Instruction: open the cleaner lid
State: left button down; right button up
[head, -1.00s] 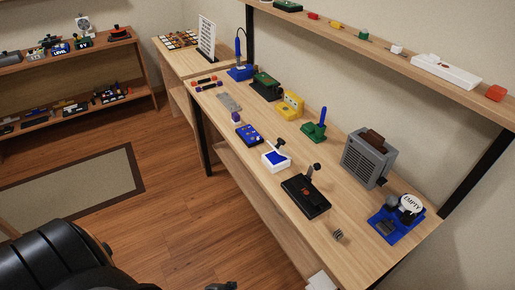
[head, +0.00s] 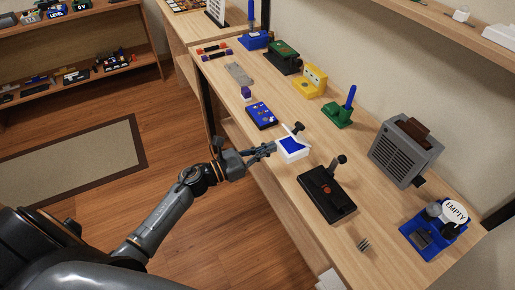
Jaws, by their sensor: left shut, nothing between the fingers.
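A small white box with a blue top face (head: 292,149), which looks like the cleaner, sits near the table's front edge. A thin pale flap with a black knob (head: 298,128) shows at its back; I cannot tell how far this lid is raised. My left gripper (head: 272,148) is shut and empty, with its fingertips at the left side of the white box. Whether they touch it is unclear. My right gripper is not in view.
A black device with a lever (head: 327,194) stands close to the right of the box, and a blue panel (head: 262,115) to its left. Behind are a green stand (head: 338,115), a yellow device (head: 310,82) and a grey toaster-like unit (head: 405,150). A small coil (head: 364,244) lies near the front.

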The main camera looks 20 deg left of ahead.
aim_at(282, 149)
pick_arm(q)
jog(key=x, duration=0.4)
jog(key=shift+w+p, duration=0.2)
jog(key=shift+p, duration=0.2)
jog(key=shift+w+d, duration=0.3)
jog(key=shift+w, duration=0.05)
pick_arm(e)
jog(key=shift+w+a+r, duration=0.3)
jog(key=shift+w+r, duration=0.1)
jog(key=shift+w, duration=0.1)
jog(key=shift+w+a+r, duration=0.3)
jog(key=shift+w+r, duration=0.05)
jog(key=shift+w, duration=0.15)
